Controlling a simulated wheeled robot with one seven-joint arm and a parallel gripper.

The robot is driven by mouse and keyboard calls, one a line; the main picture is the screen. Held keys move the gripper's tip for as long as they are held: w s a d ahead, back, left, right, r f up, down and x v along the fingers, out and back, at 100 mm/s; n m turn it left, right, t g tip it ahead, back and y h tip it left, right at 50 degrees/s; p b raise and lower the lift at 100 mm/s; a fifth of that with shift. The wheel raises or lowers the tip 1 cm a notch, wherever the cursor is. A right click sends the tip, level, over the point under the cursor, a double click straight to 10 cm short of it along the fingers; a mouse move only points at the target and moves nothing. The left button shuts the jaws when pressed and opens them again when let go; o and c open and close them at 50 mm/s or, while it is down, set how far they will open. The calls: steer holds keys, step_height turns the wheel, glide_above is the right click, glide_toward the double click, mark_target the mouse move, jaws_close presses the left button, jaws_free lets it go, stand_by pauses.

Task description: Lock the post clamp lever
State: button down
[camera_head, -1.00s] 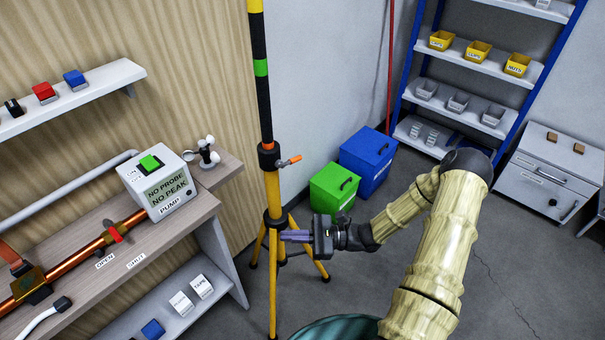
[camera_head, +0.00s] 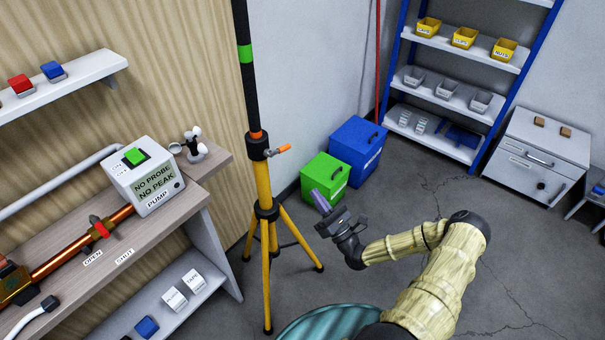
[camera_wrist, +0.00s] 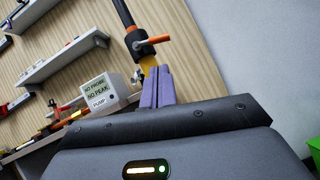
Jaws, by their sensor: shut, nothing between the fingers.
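The post clamp (camera_head: 259,146) is a black collar where the dark upper pole meets the yellow tripod post (camera_head: 263,185). Its orange-tipped lever (camera_head: 284,148) sticks out to the right, tilted slightly upward. In the wrist view the clamp (camera_wrist: 139,42) and its orange lever (camera_wrist: 156,40) show just above and beyond my fingers. My gripper (camera_head: 319,198) is to the right of the post and lower than the lever, apart from both. Its purple fingers (camera_wrist: 157,88) are together with nothing held, and they point up toward the clamp in the wrist view.
A green box (camera_head: 325,176) and a blue box (camera_head: 358,145) stand on the floor behind my gripper. The bench (camera_head: 190,205) with the pump box (camera_head: 145,178) lies left of the post. The tripod legs (camera_head: 292,243) spread below. Open floor lies to the right.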

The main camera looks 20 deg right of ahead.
mark_target(278, 150)
steer(key=p+x, duration=0.2)
steer(key=x, duration=1.1)
steer(key=shift+w+a+r+p, duration=0.15)
steer(key=shift+w+r+p, duration=0.05)
steer(key=shift+p, duration=0.2)
steer(key=shift+a+n+y, duration=0.15)
steer(key=shift+n+y, duration=0.15)
